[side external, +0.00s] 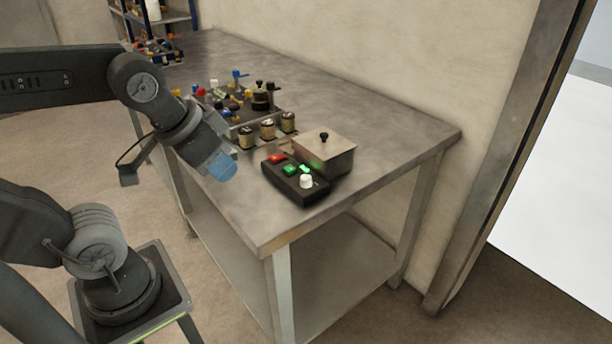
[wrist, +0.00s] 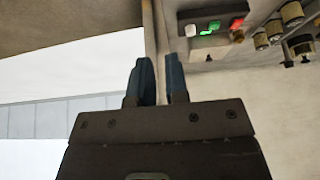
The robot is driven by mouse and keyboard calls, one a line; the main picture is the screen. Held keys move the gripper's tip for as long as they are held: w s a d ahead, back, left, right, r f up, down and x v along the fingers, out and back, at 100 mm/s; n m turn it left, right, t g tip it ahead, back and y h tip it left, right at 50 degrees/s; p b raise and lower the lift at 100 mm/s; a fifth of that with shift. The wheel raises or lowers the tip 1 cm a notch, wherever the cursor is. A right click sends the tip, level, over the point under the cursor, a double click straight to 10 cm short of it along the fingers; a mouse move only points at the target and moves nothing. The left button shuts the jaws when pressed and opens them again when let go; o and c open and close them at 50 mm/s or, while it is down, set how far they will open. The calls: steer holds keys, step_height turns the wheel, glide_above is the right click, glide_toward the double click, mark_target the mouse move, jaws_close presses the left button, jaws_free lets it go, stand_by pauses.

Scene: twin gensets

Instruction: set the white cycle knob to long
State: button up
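The white cycle knob (side external: 306,181) stands at the near right end of a black control box (side external: 296,194) on the table. It also shows in the wrist view (wrist: 190,30), near the top. My gripper (side external: 222,167) is left of the control box in the side view, apart from it and beyond the table's near edge. In the wrist view the two dark blue fingers (wrist: 159,80) stand apart with a gap between them and nothing held. The knob's pointer and any setting marks are too small to read.
The box has a red button (side external: 277,158), a green button (side external: 289,170) and a lit green light (side external: 305,169). A lidded metal box (side external: 324,152) stands right behind it. Several cylinders (side external: 267,130) and a panel of coloured valves stand farther back. The table's front right corner is clear.

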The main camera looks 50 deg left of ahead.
steer(key=o, duration=0.7)
steer(key=w+a+g, duration=0.1)
steer(key=w, duration=0.3)
steer(key=w+a+r+n+g, duration=0.1)
steer(key=w, duration=0.3)
steer(key=w+a+n+g, duration=0.1)
steer(key=w, duration=0.3)
steer(key=shift+r, duration=0.3)
steer(key=n+g, duration=0.2)
glide_above(306, 177)
step_height(306, 177, down, 5)
step_height(306, 177, down, 14)
steer(key=shift+r, duration=0.25)
steer(key=c, duration=0.9)
